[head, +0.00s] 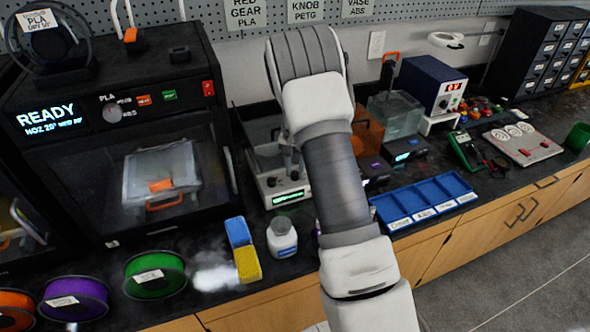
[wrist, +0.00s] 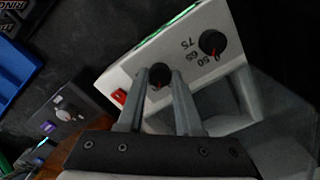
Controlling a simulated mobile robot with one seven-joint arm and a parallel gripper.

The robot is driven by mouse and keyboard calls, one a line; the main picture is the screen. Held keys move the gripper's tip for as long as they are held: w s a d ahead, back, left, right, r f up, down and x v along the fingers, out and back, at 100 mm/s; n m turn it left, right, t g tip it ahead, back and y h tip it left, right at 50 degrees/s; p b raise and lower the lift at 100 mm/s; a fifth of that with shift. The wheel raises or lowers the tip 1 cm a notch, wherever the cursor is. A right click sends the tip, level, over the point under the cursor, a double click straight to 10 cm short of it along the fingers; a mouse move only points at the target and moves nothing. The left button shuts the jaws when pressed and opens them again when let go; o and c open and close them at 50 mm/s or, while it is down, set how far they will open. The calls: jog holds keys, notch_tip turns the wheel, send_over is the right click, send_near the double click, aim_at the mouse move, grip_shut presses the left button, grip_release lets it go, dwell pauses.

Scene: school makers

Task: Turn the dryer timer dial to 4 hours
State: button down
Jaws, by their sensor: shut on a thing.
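The dryer is a pale box with a green-lit display; its front (head: 284,189) shows in the head view, left of my arm. In the wrist view its panel (wrist: 208,78) fills the middle, turned over. A black dial (wrist: 159,73), which looks like the timer dial, sits between my fingertips. My gripper (wrist: 161,82) is shut on this dial. The dial's pointer and markings are hidden by the fingers, so its setting cannot be read. A second black dial (wrist: 212,43) with a red pointer stands beside marks 50, 65 and 75.
A red switch (wrist: 119,97) is on the panel close to one finger. In the head view a white-labelled jar (head: 282,242) stands in front of the dryer, with a yellow and blue sponge (head: 246,262) beside it. A black printer (head: 115,130) stands left; a blue tray (head: 425,198) lies right.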

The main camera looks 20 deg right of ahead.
jog(key=c, duration=0.6)
grip_release()
jog(key=shift+o, duration=0.2)
notch_tip(320, 180, up, 18)
jog(key=p, duration=0.1)
jog(key=shift+f, duration=0.25)
